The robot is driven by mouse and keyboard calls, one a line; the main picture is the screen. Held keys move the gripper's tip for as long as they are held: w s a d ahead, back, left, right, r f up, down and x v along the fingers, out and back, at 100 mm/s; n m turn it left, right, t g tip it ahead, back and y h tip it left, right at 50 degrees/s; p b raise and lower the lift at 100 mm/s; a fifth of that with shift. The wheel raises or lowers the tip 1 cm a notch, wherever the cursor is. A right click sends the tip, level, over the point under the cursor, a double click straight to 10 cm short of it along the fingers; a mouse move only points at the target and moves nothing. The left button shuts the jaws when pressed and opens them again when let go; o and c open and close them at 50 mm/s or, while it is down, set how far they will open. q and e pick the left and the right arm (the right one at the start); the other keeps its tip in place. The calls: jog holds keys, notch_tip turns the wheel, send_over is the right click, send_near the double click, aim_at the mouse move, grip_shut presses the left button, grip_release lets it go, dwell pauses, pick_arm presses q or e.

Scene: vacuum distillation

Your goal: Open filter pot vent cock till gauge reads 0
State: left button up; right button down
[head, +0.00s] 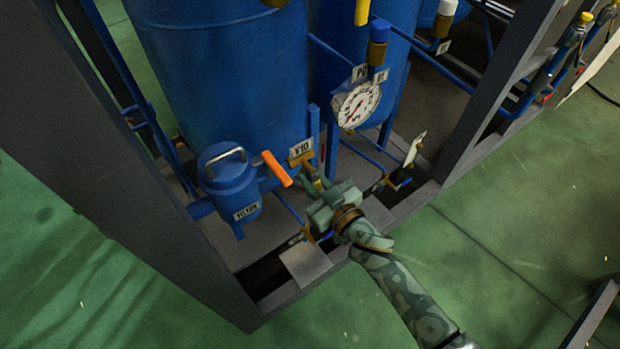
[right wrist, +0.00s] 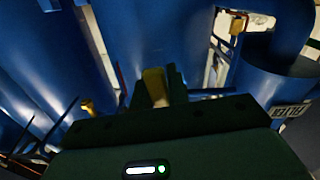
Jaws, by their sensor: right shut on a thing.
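The filter pot (head: 232,180) is a blue lidded vessel at the left of the frame. My right gripper (head: 314,186) is just below the tag, shut on a small yellow handle, seen between the fingers in the right wrist view (right wrist: 155,85). The fingers partly hide it. The round white gauge (head: 357,103) is above right; its red needle points toward the lower left, its figures too small to read. My left gripper is out of view.
Large blue tanks (head: 225,75) stand behind. Blue pipes and a brass valve with a blue cap (head: 378,40) are near the gauge. A dark steel frame (head: 150,230) borders the skid. The green floor (head: 500,240) at right is mostly clear.

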jog(key=n, duration=0.1)
jog(key=d+n, duration=0.1)
jog(key=shift+w+r+n+p, duration=0.15)
jog(key=shift+w+n+p, duration=0.15)
jog(key=shift+w, duration=0.05)
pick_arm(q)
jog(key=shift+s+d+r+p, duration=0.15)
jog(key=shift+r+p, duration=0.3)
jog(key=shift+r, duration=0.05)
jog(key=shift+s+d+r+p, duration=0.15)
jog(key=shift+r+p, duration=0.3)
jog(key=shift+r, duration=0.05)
pick_arm(e)
jog(key=shift+w+d+r+n, duration=0.25)
jog(key=shift+d+r+n, duration=0.25)
jog(key=shift+n, duration=1.65)
jog(key=shift+w+d+r+n, duration=0.3)
jog(key=shift+r+n, duration=0.45)
jog(key=shift+n, duration=1.35)
jog(key=shift+w+d+r+n, duration=0.3)
jog(key=shift+r+n, duration=0.3)
jog(key=shift+n, duration=1.55)
jog(key=c, duration=1.4)
grip_release()
jog(key=shift+o, duration=0.2)
jog(key=shift+r, duration=0.1)
